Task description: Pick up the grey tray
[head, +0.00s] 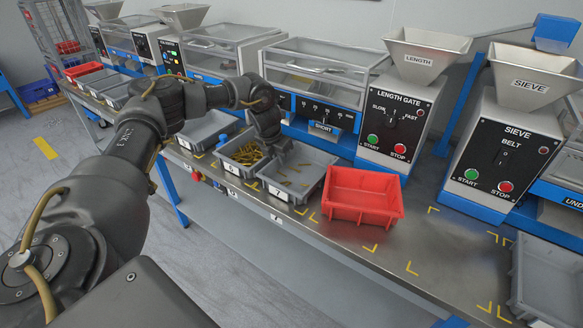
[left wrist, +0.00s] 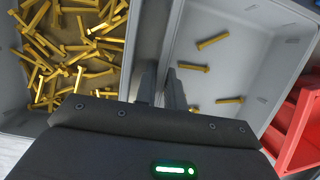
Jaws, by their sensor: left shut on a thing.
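A grey tray (head: 285,193) with a few loose brass-coloured bolts stands on the steel bench, left of the red tray. It fills the right of the left wrist view (left wrist: 235,65). My left gripper (head: 281,147) reaches down at its far left corner. In the left wrist view its two fingers (left wrist: 162,90) straddle this tray's left wall and are shut on it. Another grey tray (head: 238,168), heaped with bolts, stands close on its left and also shows in the left wrist view. The fingertips are partly hidden in the head view. My right gripper is not in view.
A red tray (head: 362,200) stands close on the right. The length gate machine (head: 398,125) and sieve machine (head: 505,150) stand behind. Another grey tray (head: 548,275) is at the far right. The bench between red and far-right trays is clear, with yellow corner marks.

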